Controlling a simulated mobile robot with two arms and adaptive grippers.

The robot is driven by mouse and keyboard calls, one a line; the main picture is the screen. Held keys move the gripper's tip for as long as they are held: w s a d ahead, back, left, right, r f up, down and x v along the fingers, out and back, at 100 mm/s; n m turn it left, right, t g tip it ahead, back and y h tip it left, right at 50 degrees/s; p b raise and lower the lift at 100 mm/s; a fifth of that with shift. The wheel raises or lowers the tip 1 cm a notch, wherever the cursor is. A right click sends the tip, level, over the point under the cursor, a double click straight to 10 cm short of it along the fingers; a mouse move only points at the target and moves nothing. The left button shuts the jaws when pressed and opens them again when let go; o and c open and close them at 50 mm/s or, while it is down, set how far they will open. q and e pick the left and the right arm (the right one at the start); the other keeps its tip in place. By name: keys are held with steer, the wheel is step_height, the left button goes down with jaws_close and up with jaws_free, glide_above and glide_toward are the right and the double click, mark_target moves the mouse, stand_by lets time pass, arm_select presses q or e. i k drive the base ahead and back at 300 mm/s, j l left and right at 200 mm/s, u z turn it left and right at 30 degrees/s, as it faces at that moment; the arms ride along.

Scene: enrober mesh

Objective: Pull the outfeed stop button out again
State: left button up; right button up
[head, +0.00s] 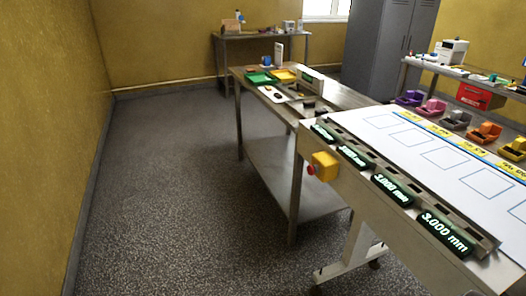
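A yellow button box (325,166) is fixed to the near side of the steel machine frame, below the row of displays. Its red stop button (311,170) faces left, towards the open floor. The button is small here, and I cannot tell whether it is pressed in or out. Neither of my grippers shows in the head view.
Green displays (392,187) reading 3.000 mm line the machine's edge beside a white surface (430,150) with outlined squares. A steel table (262,128) with trays adjoins it. Coloured bins (484,133) stand at right. The grey floor (170,180) at left is clear.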

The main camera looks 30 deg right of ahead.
mark_target(310, 169)
steer(key=i+j+z, duration=0.1)
steer(key=i+z, duration=0.15)
steer(key=i, duration=0.3)
steer(key=i+j+z, duration=0.2)
steer(key=i, duration=0.4)
steer(key=i+j+z, duration=0.1)
steer(key=i+z, duration=0.15)
steer(key=z, duration=0.25)
steer(key=i+j+z, duration=0.25)
steer(key=z, duration=0.2)
steer(key=i+j+z, duration=0.2)
steer(key=z, duration=0.3)
steer(key=i+j+z, duration=0.1)
steer(key=j+z, duration=0.35)
